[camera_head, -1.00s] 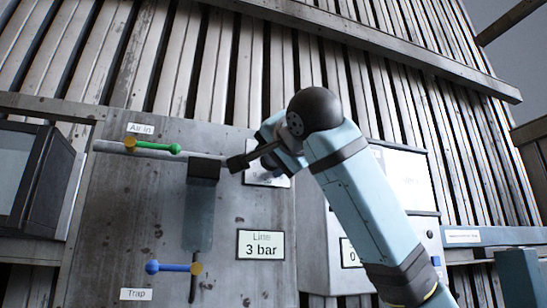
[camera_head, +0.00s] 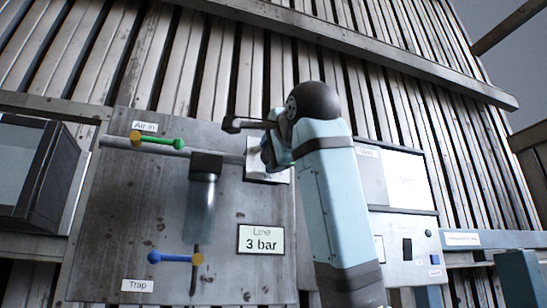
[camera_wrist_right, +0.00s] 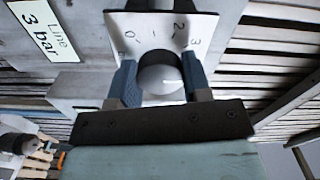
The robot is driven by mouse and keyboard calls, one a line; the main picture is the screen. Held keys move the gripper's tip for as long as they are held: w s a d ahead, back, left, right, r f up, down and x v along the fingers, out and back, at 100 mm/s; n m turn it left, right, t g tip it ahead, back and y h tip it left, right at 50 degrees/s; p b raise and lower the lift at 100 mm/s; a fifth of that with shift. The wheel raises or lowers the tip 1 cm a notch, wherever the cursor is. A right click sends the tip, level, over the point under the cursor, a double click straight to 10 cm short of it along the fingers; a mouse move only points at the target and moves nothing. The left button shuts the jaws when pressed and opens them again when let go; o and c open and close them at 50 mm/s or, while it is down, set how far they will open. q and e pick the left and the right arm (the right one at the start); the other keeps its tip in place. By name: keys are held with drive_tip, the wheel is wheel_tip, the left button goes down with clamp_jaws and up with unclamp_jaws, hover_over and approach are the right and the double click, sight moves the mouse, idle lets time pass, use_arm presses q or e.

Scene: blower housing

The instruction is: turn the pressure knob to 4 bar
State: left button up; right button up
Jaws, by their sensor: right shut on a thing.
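The pressure knob (camera_wrist_right: 160,78) is a round grey knob in front of a white dial plate (camera_wrist_right: 185,28) with printed numbers; 0, 2 and 3 are readable in the right wrist view. My right gripper (camera_wrist_right: 157,85) is shut on the knob, one blue finger on each side. In the head view the right gripper (camera_head: 268,152) is at the white plate (camera_head: 255,168), and my arm hides the knob. The line display (camera_head: 261,240) reads 3 bar; it also shows in the right wrist view (camera_wrist_right: 50,30). My left gripper is not in view.
A green-handled valve (camera_head: 160,142) labelled Air in is at the panel's upper left. A blue-handled valve (camera_head: 175,258) labelled Trap is below it. A clear bowl (camera_head: 200,210) hangs between them. A grey cabinet (camera_head: 405,200) stands right of my arm.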

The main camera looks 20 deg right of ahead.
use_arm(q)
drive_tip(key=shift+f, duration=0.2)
use_arm(e)
drive_tip(key=shift+m, duration=0.3)
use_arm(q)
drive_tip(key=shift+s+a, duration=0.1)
use_arm(e)
drive_tip(key=o, duration=0.9)
drive_tip(key=shift+o, duration=0.2)
use_arm(q)
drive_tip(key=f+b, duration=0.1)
drive_tip(key=b, duration=0.2)
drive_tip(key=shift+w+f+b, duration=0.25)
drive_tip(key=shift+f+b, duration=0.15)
use_arm(e)
drive_tip(key=s, duration=1.3)
drive_tip(key=shift+s+d, duration=0.2)
drive_tip(key=shift+s, duration=0.2)
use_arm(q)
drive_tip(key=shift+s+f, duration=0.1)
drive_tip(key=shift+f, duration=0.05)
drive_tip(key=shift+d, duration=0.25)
